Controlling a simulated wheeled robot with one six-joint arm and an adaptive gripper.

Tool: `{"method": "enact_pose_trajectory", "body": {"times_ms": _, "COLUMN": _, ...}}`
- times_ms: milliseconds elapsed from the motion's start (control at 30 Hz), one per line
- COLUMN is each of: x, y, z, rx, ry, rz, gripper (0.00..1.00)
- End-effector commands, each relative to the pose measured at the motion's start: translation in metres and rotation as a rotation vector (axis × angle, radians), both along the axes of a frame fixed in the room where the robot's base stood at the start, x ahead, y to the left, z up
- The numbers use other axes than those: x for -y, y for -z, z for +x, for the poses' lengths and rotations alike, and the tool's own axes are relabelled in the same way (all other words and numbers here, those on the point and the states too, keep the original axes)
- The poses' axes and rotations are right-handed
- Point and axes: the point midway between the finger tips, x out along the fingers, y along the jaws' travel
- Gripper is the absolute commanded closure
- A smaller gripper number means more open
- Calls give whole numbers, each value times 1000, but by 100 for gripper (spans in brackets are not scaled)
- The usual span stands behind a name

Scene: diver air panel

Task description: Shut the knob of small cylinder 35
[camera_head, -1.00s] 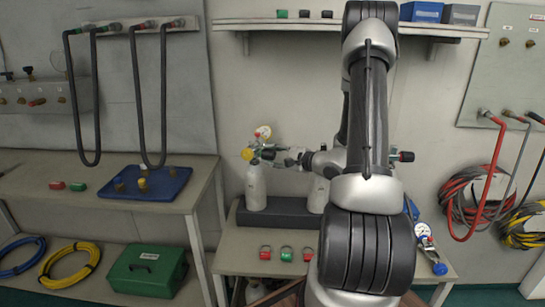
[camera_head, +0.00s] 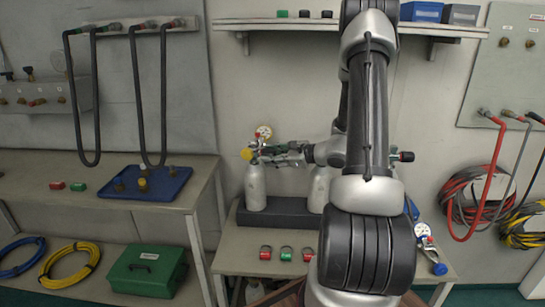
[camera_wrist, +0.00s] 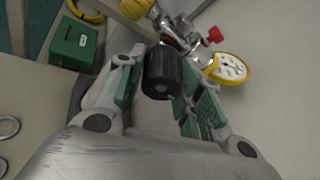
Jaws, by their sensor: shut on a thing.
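A small pale cylinder (camera_head: 255,188) stands upright on the dark rack, with a valve, a yellow cap (camera_head: 247,154) and a gauge (camera_head: 264,132) on top. No number can be read on it. My gripper (camera_head: 273,153) reaches in from the right at valve height. In the wrist view, the black ribbed knob (camera_wrist: 161,74) sits between the green-padded fingers of my gripper (camera_wrist: 158,88), which is shut on it. The chrome valve body (camera_wrist: 181,36) and the yellow-rimmed gauge (camera_wrist: 229,68) lie beyond. A second pale cylinder (camera_head: 319,187) is partly hidden by my arm.
The dark rack (camera_head: 286,210) stands on a bench. Several red and green rings (camera_head: 286,254) lie in front of it. A blue gauge set (camera_head: 426,240) lies at the bench's right. A left table holds a blue tray (camera_head: 150,193). A shelf (camera_head: 285,23) runs above.

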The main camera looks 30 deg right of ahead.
Motion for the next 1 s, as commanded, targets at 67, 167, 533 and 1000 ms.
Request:
{"method": "enact_pose_trajectory", "body": {"times_ms": 67, "x": 0, "y": -1, "z": 0, "rx": 0, "ry": 0, "rz": 3, "gripper": 88}}
{"method": "enact_pose_trajectory", "body": {"times_ms": 167, "x": 0, "y": -1, "z": 0, "rx": 0, "ry": 0, "rz": 2, "gripper": 88}}
{"method": "enact_pose_trajectory", "body": {"times_ms": 533, "x": 0, "y": 0, "z": 0, "rx": 0, "ry": 0, "rz": 2, "gripper": 44}}
{"method": "enact_pose_trajectory", "body": {"times_ms": 1000, "x": 18, "y": -10, "z": -28, "rx": 0, "ry": 4, "rz": 1, "gripper": 44}}
